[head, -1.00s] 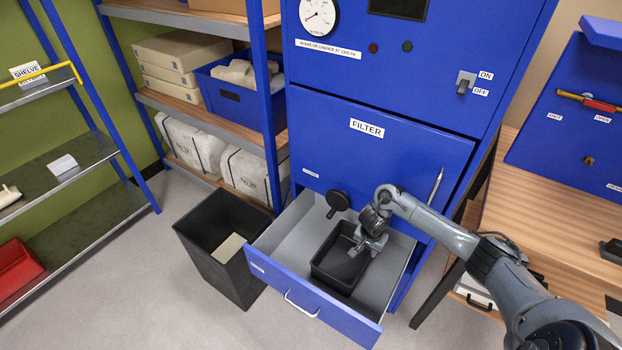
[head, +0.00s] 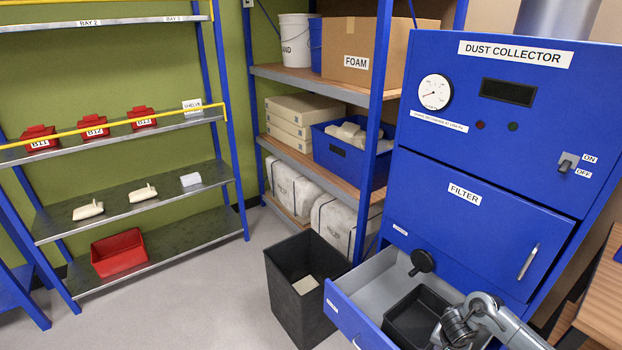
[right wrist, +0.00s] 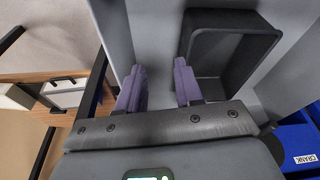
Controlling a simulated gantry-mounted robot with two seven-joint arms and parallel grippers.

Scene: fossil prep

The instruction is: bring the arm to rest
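My right arm comes in from the lower right in the head view and reaches over the open blue drawer (head: 352,322) of the dust collector (head: 495,95). The right gripper is cut off near the bottom edge there, beside a black tray (head: 392,325) in the drawer. In the right wrist view the gripper (right wrist: 158,82) has its two purple-grey fingers apart, with nothing between them. The black tray (right wrist: 228,62) lies just to the right of the fingers and looks empty. My left gripper is not in view.
A black waste bin (head: 287,300) with a pale piece in it stands left of the drawer. A shelf rack (head: 130,225) with red boxes stands at the left. A wooden bench (head: 603,315) is at the right. Open floor lies between rack and bin.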

